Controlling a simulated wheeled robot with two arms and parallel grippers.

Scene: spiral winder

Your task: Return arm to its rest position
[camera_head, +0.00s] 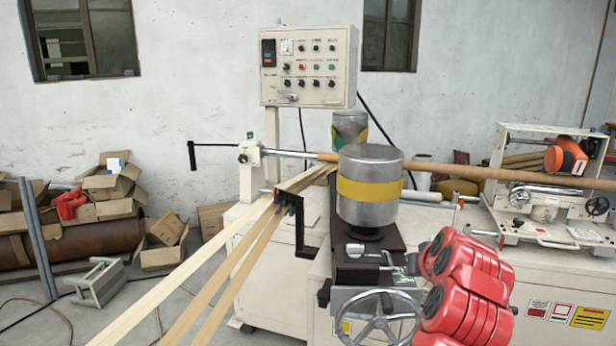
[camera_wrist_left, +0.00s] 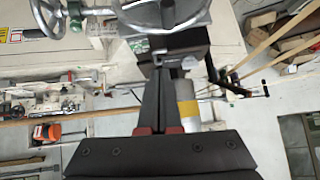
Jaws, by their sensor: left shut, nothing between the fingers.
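My left gripper (camera_wrist_left: 160,72) shows in the left wrist view, which sees the scene upside down. Its dark fingers are together and hold nothing. Beyond the fingertips are a dark machine part and a handwheel (camera_wrist_left: 165,12); contact cannot be judged. In the head view, a red arm link (camera_head: 465,285) of mine stands at the lower right, in front of the winder and right of its handwheel (camera_head: 376,318). I cannot tell which arm it belongs to. No gripper fingers show in the head view, and my right gripper is not seen.
The spiral winder's metal cylinder (camera_head: 370,190) stands behind the handwheel. A long brown tube (camera_head: 470,172) runs right. Paper strips (camera_head: 225,265) slope down to the lower left. A control box (camera_head: 308,66) stands behind. Cardboard boxes (camera_head: 110,185) lie at the left wall.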

